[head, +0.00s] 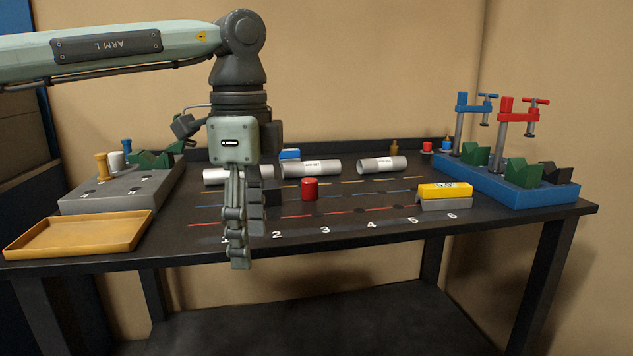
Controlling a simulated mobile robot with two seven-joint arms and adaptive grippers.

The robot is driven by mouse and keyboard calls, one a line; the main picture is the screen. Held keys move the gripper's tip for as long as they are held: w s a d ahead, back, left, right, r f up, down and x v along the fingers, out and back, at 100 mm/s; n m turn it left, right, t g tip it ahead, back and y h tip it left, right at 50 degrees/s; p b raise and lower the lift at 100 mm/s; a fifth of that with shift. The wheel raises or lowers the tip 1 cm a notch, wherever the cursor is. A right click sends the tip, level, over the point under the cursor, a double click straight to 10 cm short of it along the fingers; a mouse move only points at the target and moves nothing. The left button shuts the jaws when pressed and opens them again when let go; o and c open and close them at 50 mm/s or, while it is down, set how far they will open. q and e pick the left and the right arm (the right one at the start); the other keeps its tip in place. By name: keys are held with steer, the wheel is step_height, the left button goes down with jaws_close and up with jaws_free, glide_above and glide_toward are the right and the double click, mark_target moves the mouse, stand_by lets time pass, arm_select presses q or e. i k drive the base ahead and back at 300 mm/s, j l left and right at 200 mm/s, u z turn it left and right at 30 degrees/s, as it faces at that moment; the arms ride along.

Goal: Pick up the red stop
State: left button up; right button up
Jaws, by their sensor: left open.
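One finger partly hides the other, and the near fingertip shows over the table's front edge near the number 1. My right gripper is not in view.
Grey labelled tubes (311,169) lie behind the red stop. A yellow block (445,190) sits on a grey base at right. A blue fixture (505,180) with clamps stands far right. A yellow tray (80,234) and grey block (120,188) are at left. A smaller red piece (427,147) stands at the back.

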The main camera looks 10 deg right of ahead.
mark_target(309, 185)
steer(key=i+l, duration=0.25)
steer(key=i, duration=0.15)
steer(key=i+l, duration=0.25)
steer(key=i, duration=0.2)
steer(key=i+l, duration=0.3)
steer(key=i, duration=0.1)
